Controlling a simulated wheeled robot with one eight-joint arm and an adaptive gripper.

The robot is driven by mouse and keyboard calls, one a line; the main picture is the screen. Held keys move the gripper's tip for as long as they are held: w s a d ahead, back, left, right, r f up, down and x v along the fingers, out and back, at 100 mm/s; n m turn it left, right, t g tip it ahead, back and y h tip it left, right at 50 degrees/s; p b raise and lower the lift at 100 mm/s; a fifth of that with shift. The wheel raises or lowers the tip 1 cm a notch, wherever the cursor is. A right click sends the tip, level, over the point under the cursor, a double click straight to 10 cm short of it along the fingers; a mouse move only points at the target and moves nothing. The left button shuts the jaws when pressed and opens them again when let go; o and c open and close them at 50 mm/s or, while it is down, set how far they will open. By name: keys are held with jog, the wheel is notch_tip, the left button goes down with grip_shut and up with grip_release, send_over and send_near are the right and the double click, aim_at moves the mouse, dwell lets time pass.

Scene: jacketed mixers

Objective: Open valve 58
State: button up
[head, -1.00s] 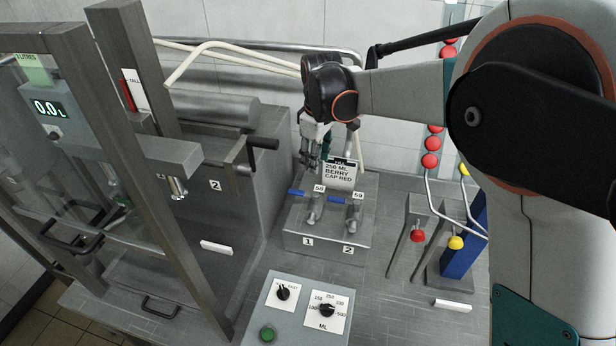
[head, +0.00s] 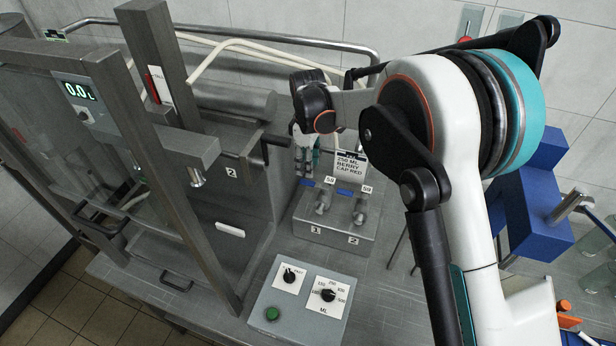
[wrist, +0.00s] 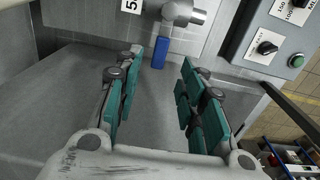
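Valve 58 (head: 323,204) is a grey metal valve on a grey block, with a "58" tag and a blue lever (head: 307,182) pointing left. Valve 59 (head: 360,213) stands to its right with a similar blue lever (head: 344,192). My gripper (head: 303,173) is above and slightly left of valve 58's lever. In the wrist view my gripper (wrist: 157,88) is open, its teal-padded fingers apart with nothing between them. A blue lever (wrist: 161,53) lies just beyond the fingertips, below a valve body (wrist: 181,12). The tag beside it shows only a "5"; the second digit is cut off.
A sign reading "250 ML BERRY CAP RED" (head: 350,167) stands behind the valves. A control box (head: 265,292) with two knobs and a green button is in front. A glazed machine frame (head: 180,190) stands left. A blue fixture (head: 525,190) is right.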

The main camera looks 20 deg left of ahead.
aim_at(308, 182)
jog(key=shift+f, duration=3.2)
grip_shut()
